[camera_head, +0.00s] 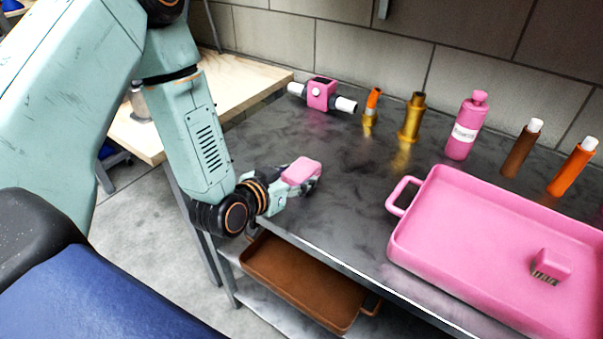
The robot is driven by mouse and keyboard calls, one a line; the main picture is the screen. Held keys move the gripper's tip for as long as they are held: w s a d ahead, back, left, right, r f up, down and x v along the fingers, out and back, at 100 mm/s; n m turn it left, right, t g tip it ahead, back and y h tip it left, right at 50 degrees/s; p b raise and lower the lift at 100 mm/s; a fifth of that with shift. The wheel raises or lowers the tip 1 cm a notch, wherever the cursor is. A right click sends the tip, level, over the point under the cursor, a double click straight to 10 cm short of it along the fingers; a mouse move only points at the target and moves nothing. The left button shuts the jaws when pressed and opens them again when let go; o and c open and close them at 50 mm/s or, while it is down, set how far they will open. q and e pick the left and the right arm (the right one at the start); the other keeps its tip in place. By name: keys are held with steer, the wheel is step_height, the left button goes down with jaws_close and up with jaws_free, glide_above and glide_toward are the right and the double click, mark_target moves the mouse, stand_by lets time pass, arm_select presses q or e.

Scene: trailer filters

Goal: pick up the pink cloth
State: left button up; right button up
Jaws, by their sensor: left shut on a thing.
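The pink cloth (302,170) shows as a small pink folded block at the tip of my left gripper (308,182). The gripper is shut on it, over the left part of the dark metal table (345,215). The fingers are mostly hidden by the cloth and the wrist. I cannot tell whether the cloth touches the table top. My right gripper is not in view.
A pink tray (440,240) with a pink brush (551,265) in it fills the table's right side. Along the back stand a pink filter part (321,94), brass fittings (411,120), a pink bottle (466,128), and brown (521,150) and orange (571,168) tubes. A brown tray (300,285) lies below.

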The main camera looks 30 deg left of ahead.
mark_target(295, 176)
arm_select(q)
steer(key=shift+w, duration=0.1)
steer(key=shift+r, duration=0.35)
step_height(295, 176, up, 9)
steer(key=p, duration=0.3)
steer(key=shift+r+p, duration=0.1)
steer(key=shift+p, duration=0.2)
steer(key=s+d+f+m+g+h, duration=0.1)
steer(key=s+d+m+g+h, duration=0.4)
steer(key=s+d+m+h, duration=0.3)
steer(key=shift+s+d+f+m+g+h+b, duration=0.25)
steer(key=shift+m+h+b, duration=0.3)
steer(key=shift+m, duration=0.35)
